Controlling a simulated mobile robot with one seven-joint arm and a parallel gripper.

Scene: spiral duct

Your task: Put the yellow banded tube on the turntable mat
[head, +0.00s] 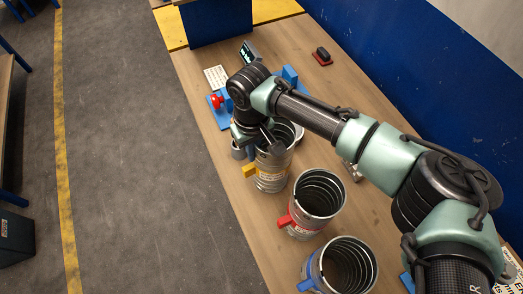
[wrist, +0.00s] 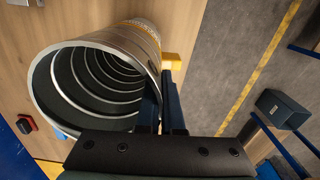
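The yellow banded tube (head: 272,170) is a ribbed grey metal duct with a yellow band and a yellow tab. It stands upright at the table's left edge, and I cannot tell whether its base touches the table. In the wrist view the tube (wrist: 85,58) shows its open, ribbed mouth. My gripper (wrist: 161,85) is at the tube's rim, its two dark fingers close together on either side of the wall, near the yellow tab (wrist: 172,62). In the head view my gripper (head: 257,138) is partly hidden by my wrist. I cannot make out the turntable mat.
A red banded tube (head: 315,205) and a blue banded tube (head: 342,266) stand nearer on the wooden table (head: 228,205). A blue fixture with a red knob (head: 217,101), a white card (head: 215,77) and a dark display (head: 249,53) lie beyond. A blue wall (head: 420,80) borders the right.

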